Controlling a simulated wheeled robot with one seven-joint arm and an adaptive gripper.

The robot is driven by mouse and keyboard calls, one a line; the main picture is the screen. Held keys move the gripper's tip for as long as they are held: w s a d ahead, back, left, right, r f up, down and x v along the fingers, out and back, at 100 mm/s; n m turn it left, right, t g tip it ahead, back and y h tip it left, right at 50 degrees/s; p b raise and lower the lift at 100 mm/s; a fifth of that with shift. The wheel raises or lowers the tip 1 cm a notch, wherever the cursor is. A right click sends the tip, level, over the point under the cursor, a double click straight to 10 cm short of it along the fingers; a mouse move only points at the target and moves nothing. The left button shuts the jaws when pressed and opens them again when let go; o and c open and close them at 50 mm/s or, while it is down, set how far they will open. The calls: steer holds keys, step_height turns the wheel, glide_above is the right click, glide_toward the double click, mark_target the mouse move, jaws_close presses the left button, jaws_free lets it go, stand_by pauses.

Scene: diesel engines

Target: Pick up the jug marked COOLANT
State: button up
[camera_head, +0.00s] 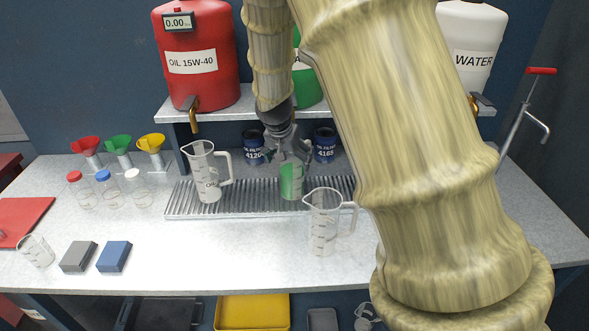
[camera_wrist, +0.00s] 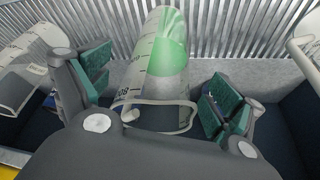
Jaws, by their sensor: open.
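A clear jug with green liquid (camera_head: 291,183) stands on the ribbed drip tray (camera_head: 250,208), below the green tank. I cannot read COOLANT on it. My gripper (camera_head: 287,148) is over this jug, pointing down. In the wrist view the jug (camera_wrist: 150,72) and its handle lie between the spread green-padded fingers of my gripper (camera_wrist: 157,92). The fingers look apart from the jug, with nothing held. A clear jug marked OIL (camera_head: 208,175) stands on the tray to the left. Another clear jug (camera_head: 323,225) stands in front, its marking unreadable.
A shelf holds a red oil tank (camera_head: 205,85), a green tank (camera_head: 308,88) mostly hidden by my arm, and a white water tank (camera_head: 472,30). Oil filters (camera_head: 325,147) stand behind the tray. Funnels (camera_head: 118,146) and small bottles (camera_head: 108,188) stand left.

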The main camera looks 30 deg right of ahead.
steer(key=shift+x, duration=1.4)
steer(key=shift+r, duration=0.1)
steer(key=c, duration=1.4)
